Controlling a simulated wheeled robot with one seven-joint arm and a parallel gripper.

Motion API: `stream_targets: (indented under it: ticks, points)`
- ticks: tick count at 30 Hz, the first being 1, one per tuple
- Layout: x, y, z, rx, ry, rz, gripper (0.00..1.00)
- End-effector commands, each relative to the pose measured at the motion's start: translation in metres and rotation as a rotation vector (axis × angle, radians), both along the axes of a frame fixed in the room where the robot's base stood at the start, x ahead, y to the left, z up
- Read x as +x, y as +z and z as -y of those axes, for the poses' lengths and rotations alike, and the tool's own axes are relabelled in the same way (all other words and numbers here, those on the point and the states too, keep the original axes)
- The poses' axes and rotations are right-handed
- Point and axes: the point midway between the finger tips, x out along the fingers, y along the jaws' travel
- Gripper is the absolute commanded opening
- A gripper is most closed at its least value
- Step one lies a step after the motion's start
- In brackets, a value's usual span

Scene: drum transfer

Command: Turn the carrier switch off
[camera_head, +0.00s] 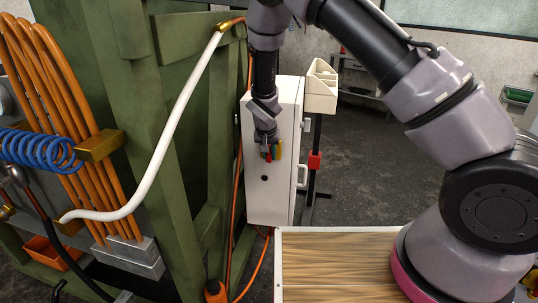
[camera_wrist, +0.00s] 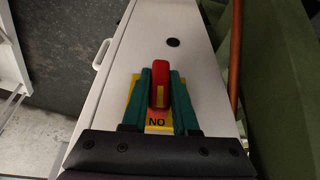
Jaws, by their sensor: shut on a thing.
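The carrier switch has a red handle (camera_wrist: 159,88) on a yellow plate (camera_wrist: 158,122) on the front of a white cabinet (camera_head: 270,205). Upside-down letters, apparently ON, show on the plate near my gripper's palm in the wrist view. My gripper (camera_wrist: 161,78) has its green fingers on both sides of the red handle and is shut on it. In the wrist view the handle runs nearly along the picture's vertical. In the head view my gripper (camera_head: 271,150) is at the cabinet's front, and the switch is mostly hidden by it.
A black round spot (camera_wrist: 173,42) is on the cabinet face beyond the switch. A green frame (camera_head: 140,110) with orange hoses and a white pipe (camera_head: 180,100) stands to the left. A cream bin (camera_head: 321,88) stands right of the cabinet. A wood-topped surface (camera_head: 340,262) is in front.

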Motion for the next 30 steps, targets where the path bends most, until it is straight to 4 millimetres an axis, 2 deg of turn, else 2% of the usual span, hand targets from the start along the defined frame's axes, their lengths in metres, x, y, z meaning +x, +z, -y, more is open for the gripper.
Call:
stream_targets:
  ticks: [11, 30]
  points:
    - [-0.0004, -0.0005, -0.0023, -0.119, 0.005, -0.015, 0.00]
    - [0.0006, -0.0015, -0.0029, -0.693, 0.003, -0.093, 0.00]
